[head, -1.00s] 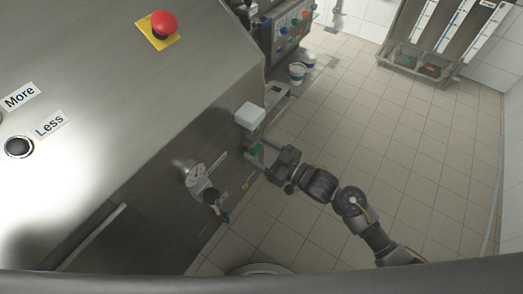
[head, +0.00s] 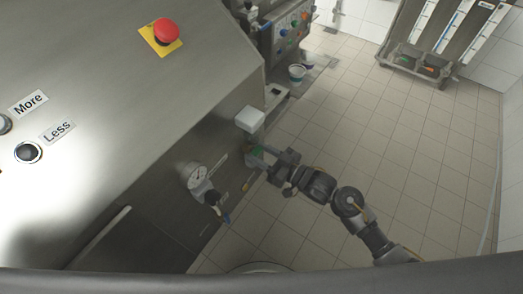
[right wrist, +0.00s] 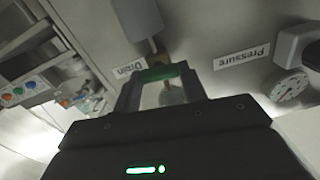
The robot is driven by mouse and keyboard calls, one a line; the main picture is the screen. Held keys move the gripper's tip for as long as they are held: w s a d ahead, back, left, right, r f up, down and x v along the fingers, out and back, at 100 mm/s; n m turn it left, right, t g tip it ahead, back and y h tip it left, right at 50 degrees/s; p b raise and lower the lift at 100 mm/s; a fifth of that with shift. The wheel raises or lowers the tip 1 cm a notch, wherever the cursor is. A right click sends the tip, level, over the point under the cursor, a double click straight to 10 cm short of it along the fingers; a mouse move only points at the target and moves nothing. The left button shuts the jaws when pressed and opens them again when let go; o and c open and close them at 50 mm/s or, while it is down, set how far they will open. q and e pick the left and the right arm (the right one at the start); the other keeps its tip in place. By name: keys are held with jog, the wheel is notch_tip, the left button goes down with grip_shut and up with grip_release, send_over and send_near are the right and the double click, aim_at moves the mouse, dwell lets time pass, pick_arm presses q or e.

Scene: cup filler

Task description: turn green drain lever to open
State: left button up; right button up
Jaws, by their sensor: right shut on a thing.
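The green drain lever (head: 256,151) is on the side of the steel machine, below a white box. My right gripper (head: 258,156) reaches it from the right and is shut on it. In the right wrist view the green lever (right wrist: 158,73) lies across between the two fingers, under the upside-down "Drain" label (right wrist: 138,62). The fingers hide part of the lever, and its exact angle is hard to tell. My left gripper is not in view.
A red emergency button (head: 167,31) is on top of the machine. A cup (head: 297,71) stands behind. Tiled floor is free at right.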

jog(key=m+p, duration=0.3)
jog(key=shift+r, duration=0.2)
jog(key=shift+m, duration=0.3)
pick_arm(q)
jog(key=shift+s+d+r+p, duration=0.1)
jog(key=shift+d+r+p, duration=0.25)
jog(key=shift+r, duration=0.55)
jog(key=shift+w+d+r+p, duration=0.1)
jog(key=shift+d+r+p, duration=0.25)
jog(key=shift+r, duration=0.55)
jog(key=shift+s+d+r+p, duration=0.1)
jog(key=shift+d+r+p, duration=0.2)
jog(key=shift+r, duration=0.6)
pick_arm(e)
jog(key=shift+f+m, duration=0.2)
jog(key=shift+m, duration=0.8)
jog(key=o, duration=1)
jog(key=shift+w, duration=0.1)
pick_arm(q)
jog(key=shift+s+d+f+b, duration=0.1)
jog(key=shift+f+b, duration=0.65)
jog(key=shift+b, duration=0.05)
pick_arm(e)
jog(key=v, duration=1.1)
